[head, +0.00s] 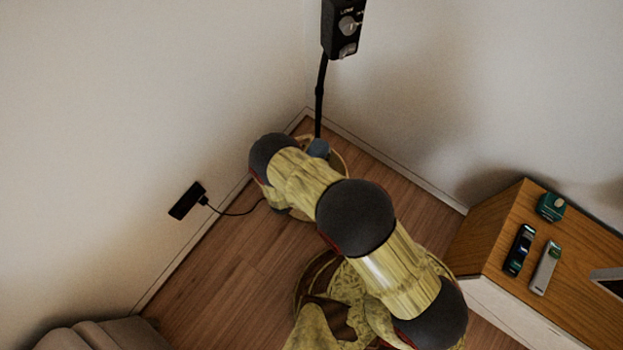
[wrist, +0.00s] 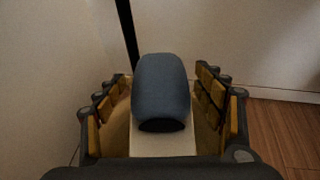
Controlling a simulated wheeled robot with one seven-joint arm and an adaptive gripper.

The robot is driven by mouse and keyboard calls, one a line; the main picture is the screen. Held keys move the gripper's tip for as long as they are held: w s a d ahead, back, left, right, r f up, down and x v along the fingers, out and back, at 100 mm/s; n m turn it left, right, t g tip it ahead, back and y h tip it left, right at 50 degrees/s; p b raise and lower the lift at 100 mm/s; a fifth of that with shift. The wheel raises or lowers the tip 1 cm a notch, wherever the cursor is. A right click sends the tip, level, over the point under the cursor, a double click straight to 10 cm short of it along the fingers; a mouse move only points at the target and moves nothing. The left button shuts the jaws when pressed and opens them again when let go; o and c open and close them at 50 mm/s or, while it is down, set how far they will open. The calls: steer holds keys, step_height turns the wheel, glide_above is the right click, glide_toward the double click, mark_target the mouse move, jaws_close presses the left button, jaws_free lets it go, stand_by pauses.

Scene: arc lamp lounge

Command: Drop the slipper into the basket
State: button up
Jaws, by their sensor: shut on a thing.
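The slipper (wrist: 160,88) is blue-grey with a dark opening and a pale insole. It fills the middle of the wrist view, toe pointing away, between the fingers of my gripper (wrist: 163,80), which is shut on it. In the head view a small part of the slipper (head: 318,149) shows past the end of my arm, which hides most of my gripper. A tan rounded rim, apparently the basket (head: 341,162), shows beside it on the floor in the corner. Tan curved surfaces also show behind the fingers in the wrist view. I cannot tell how high the slipper is.
A black pole with a control box (head: 343,28) rises in the corner behind the basket. A wall plug with a cable (head: 187,201) is at left. A wooden cabinet (head: 570,275) holding small devices stands at right. A grey seat (head: 100,335) is at lower left.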

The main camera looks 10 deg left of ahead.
steer(key=shift+f+b, duration=1.75)
steer(key=shift+f, duration=1.1)
steer(key=o, duration=1.3)
steer(key=v, duration=1.1)
steer(key=shift+s+r, duration=0.15)
steer(key=shift+s, duration=0.35)
